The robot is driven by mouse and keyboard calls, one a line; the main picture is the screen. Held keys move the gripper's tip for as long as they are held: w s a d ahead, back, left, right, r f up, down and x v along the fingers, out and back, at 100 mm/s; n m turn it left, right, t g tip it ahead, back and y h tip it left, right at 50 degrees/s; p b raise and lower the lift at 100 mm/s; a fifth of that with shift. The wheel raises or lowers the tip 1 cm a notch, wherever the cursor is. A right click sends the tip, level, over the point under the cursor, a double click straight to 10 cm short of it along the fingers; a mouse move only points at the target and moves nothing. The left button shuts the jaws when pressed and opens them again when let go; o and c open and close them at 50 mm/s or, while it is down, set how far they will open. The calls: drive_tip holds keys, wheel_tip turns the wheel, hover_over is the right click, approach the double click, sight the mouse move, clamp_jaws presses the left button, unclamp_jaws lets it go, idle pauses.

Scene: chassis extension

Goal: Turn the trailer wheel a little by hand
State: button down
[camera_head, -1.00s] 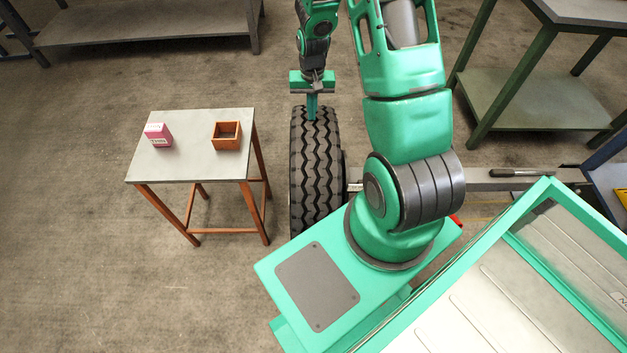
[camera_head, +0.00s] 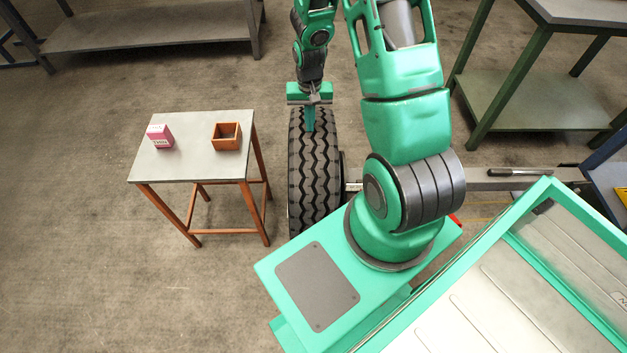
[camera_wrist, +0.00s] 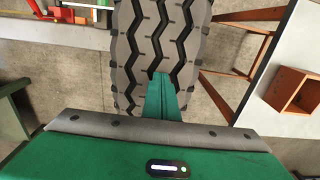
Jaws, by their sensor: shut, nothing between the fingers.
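The trailer wheel (camera_head: 314,175) is a black tyre with zigzag tread, standing upright in the middle of the head view. It also fills the upper middle of the wrist view (camera_wrist: 150,45). My gripper (camera_head: 310,127) is shut and empty, pointing down at the top of the tread. In the wrist view its closed fingers (camera_wrist: 163,95) overlap the tread, and they appear to touch or nearly touch it; I cannot tell which. The axle side of the wheel is partly hidden by my arm.
A small table (camera_head: 180,172) stands left of the wheel, with a pink box (camera_head: 160,136) and an open orange box (camera_head: 227,136) on it. A green-legged bench (camera_head: 530,105) is at the right. A grey shelf (camera_head: 150,35) stands at the back left. Floor in front of the table is clear.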

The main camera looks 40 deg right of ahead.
sight(310, 142)
drive_tip(key=shift+s+a+f, duration=0.15)
drive_tip(key=shift+s+a, duration=0.3)
drive_tip(key=shift+s, duration=0.4)
drive_tip(key=shift+s+a+f, duration=0.15)
drive_tip(key=shift+s+a, duration=0.35)
drive_tip(key=shift+s, duration=0.4)
drive_tip(key=shift+s+a+f, duration=0.15)
drive_tip(key=shift+s+a, duration=0.3)
drive_tip(key=shift+s, duration=0.4)
drive_tip(key=shift+r, duration=0.1)
drive_tip(key=shift+w+r, duration=0.35)
drive_tip(key=shift+w, duration=0.4)
drive_tip(key=shift+s+a+r, duration=0.1)
drive_tip(key=shift+s+r, duration=0.05)
drive_tip(key=shift+r, duration=0.65)
drive_tip(key=shift+s+r, duration=0.15)
drive_tip(key=shift+r, duration=1.6)
